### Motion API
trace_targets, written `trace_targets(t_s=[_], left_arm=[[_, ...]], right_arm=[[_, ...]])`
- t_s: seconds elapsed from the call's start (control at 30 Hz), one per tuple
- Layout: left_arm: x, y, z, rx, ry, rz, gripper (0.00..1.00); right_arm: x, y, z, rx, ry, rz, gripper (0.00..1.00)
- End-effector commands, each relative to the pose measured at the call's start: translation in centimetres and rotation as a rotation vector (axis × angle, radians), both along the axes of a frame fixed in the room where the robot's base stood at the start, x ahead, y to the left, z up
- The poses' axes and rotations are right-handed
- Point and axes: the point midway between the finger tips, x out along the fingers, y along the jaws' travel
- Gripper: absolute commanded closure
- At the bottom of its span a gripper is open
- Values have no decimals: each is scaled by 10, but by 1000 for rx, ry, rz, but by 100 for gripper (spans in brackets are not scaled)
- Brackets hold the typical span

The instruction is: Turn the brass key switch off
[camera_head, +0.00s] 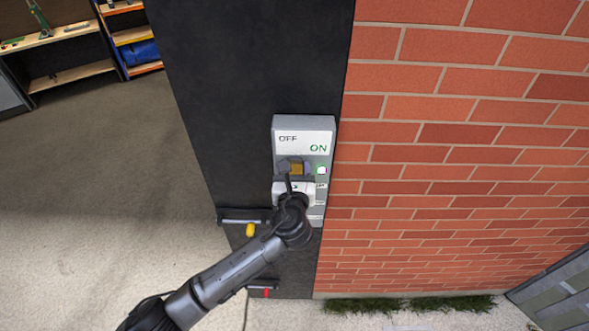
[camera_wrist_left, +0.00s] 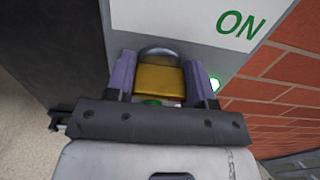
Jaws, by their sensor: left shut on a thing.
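The brass key switch (camera_head: 297,168) is on a grey switch box (camera_head: 303,123) mounted on a dark panel. The box's white label reads OFF at left and ON at right. A green-white light (camera_head: 321,170) glows beside the key, and it also shows in the left wrist view (camera_wrist_left: 214,84). My left gripper (camera_head: 293,172) reaches up from below to the key. In the left wrist view, the left gripper (camera_wrist_left: 160,80) has its purple fingers on either side of the brass key (camera_wrist_left: 160,78), shut on it. The right gripper is not in view.
A red brick wall (camera_head: 460,140) stands right of the dark panel (camera_head: 250,60). Below the box, a yellow-handled lever (camera_head: 250,230) and a red-tipped bar (camera_head: 262,292) stick out. Shelves (camera_head: 70,55) stand far left. The floor at left is clear.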

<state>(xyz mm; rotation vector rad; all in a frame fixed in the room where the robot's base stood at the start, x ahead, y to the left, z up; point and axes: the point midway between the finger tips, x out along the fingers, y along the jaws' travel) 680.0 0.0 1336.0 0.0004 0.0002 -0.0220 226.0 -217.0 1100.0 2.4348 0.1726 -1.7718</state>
Motion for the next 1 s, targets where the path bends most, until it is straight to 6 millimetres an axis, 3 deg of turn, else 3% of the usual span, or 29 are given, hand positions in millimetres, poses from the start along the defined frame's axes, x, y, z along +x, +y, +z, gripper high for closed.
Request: trace_targets(t_s=[0.37, 1.0], left_arm=[[0, 0, -1, -85, 4, -1, 75], [0, 0, -2, -662, 16, 0, 75]], right_arm=[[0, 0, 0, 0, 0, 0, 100], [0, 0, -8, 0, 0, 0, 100]])
